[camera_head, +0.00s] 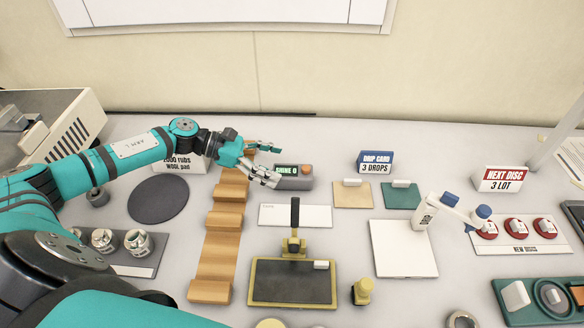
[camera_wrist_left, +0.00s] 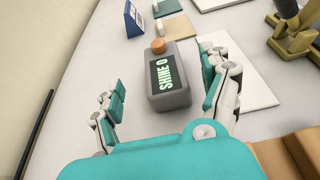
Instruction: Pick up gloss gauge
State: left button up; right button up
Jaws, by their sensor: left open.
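The gloss gauge (camera_head: 296,183) is a small grey box with an orange knob and a dark display reading "SHINE 0". It stands on the table, just right of my left gripper (camera_head: 270,165). In the left wrist view the gauge (camera_wrist_left: 171,92) lies ahead, between the lines of the two fingers. My left gripper is open and empty. My right gripper is not in view.
A wooden stepped rack (camera_head: 218,250) stands below the gripper, with a dark round pad (camera_head: 158,198) to its left. A white card (camera_head: 308,216) lies in front of the gauge. A yellow-framed black plate (camera_head: 290,285) is nearer.

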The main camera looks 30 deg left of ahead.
aim_at(293, 171)
pick_arm(q)
jog(key=p+x, duration=0.2)
jog(key=x, duration=0.2)
jog(key=shift+d+f+p, duration=0.15)
jog(key=shift+d+p, duration=0.2)
jog(key=shift+p, duration=0.05)
jog(key=shift+w+d+f, duration=0.25)
jog(key=shift+d+f, duration=0.1)
jog(key=shift+f, duration=0.05)
jog(key=c, duration=1.5)
